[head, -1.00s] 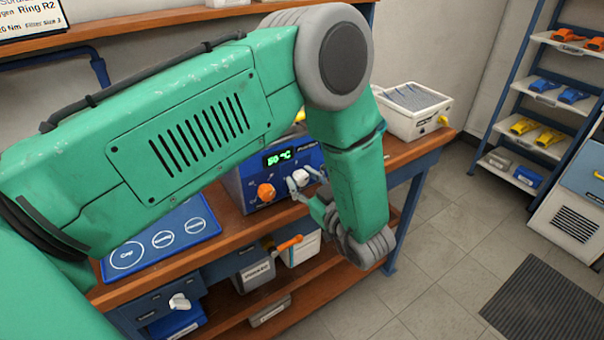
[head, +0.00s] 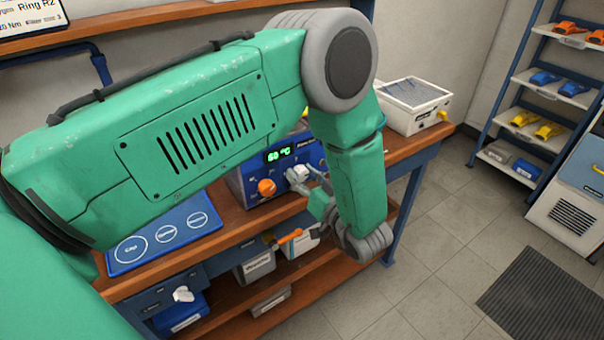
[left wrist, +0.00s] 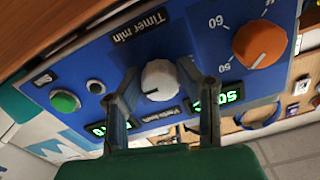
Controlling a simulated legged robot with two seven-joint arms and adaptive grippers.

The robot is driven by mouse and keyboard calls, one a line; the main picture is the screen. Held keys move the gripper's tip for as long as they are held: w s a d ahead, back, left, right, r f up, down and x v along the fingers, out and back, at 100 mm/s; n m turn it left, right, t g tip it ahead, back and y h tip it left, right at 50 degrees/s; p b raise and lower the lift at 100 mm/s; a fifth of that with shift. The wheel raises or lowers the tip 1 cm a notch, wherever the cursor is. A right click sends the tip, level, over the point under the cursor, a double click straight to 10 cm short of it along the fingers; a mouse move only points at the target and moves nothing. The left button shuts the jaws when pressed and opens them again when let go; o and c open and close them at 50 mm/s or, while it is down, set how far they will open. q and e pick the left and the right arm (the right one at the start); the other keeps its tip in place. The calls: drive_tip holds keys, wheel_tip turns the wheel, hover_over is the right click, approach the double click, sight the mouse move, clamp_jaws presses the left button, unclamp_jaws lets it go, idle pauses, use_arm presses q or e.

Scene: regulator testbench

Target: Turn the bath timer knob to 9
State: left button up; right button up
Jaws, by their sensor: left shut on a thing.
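The blue bath unit (head: 255,172) stands on the bench, with a green display reading 60 °C in the head view. The white timer knob (left wrist: 158,80) sits under the label "Timer min" in the left wrist view, with a dark mark on its face. My left gripper (left wrist: 160,88) has its two fingers on either side of this knob, closed on it. In the head view my left gripper (head: 302,182) is at the unit's front, partly hidden by my arm. The timer display (left wrist: 112,128) is partly covered by a finger, so its number is unclear. My right gripper is not in view.
An orange temperature knob (head: 266,187) is beside the timer knob, close to the gripper. A green button (left wrist: 65,101) is on the panel's other side. A blue mat (head: 165,240) with circles lies on the bench. A white container (head: 412,104) stands behind at right.

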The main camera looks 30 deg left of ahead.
use_arm(q)
drive_tip(key=shift+s+d+f, duration=0.1)
drive_tip(key=shift+d+f, duration=0.05)
drive_tip(key=shift+f, duration=0.15)
drive_tip(key=o, duration=1.1)
drive_tip(key=shift+o, duration=0.2)
drive_tip(key=shift+r, duration=0.15)
drive_tip(key=shift+d, duration=0.1)
drive_tip(key=shift+d+r, duration=0.1)
drive_tip(key=shift+d, duration=0.05)
drive_tip(key=v, duration=1.1)
drive_tip(key=shift+d, duration=0.35)
drive_tip(key=shift+a, duration=0.1)
